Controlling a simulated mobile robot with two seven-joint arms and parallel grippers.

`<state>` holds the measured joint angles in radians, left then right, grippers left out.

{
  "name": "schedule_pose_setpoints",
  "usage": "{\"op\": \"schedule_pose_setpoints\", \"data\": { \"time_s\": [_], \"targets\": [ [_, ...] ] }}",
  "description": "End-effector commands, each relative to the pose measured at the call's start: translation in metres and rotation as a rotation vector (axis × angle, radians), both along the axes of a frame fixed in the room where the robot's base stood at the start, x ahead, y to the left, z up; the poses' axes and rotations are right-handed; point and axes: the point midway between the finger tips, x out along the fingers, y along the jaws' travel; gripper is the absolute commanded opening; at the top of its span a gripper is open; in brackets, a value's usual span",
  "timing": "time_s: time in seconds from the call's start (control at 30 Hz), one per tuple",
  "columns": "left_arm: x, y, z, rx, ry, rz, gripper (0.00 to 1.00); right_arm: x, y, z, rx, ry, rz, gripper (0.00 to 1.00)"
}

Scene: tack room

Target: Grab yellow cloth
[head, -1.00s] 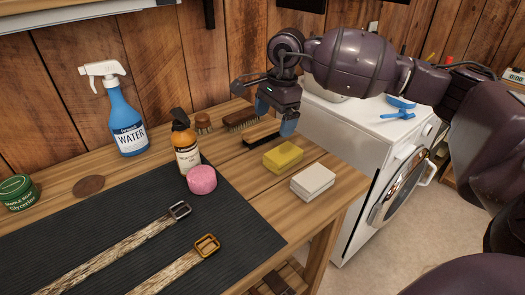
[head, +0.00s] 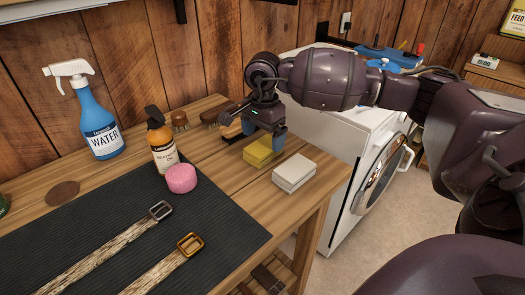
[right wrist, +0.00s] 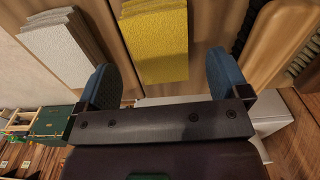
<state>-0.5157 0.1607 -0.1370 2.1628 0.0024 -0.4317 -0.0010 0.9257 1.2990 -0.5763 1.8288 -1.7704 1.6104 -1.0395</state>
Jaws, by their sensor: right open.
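The yellow cloth (head: 261,152) is a folded stack on the wooden table, left of a white folded cloth (head: 294,173). My right gripper (head: 263,138) is open just above and behind the yellow cloth, pointing down. In the right wrist view the yellow cloth (right wrist: 155,42) lies between and beyond the two blue fingertips (right wrist: 160,78), and the white cloth (right wrist: 62,45) lies outside the left finger. The gripper holds nothing. My left gripper is not in view.
A pink sponge (head: 181,178), an amber bottle (head: 162,145) and a blue spray bottle (head: 98,125) stand left of the cloths. Brushes (head: 212,115) lie behind. A dark mat (head: 120,225) holds two belts. A white washer (head: 345,150) stands right of the table.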

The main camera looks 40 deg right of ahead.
Motion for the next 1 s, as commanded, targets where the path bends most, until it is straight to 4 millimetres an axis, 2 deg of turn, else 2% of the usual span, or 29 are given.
{"op": "schedule_pose_setpoints", "data": {
  "time_s": [0.03, 0.2, 0.5, 0.83, 1.0],
  "targets": [
    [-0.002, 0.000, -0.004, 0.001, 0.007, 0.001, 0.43, 0.000, -0.001, -0.011, 0.001, 0.007, 0.000, 0.94],
    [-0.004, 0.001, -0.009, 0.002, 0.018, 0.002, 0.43, 0.000, -0.001, -0.034, 0.001, 0.006, 0.000, 0.94],
    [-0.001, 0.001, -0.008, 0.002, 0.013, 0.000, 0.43, 0.001, -0.001, -0.037, 0.000, -0.001, 0.000, 0.94],
    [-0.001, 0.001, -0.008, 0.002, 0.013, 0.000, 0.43, 0.001, -0.001, -0.038, 0.000, 0.000, 0.000, 0.43],
    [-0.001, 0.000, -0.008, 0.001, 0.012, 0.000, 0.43, 0.001, -0.001, -0.037, 0.000, 0.000, -0.001, 0.40]
  ]
}}
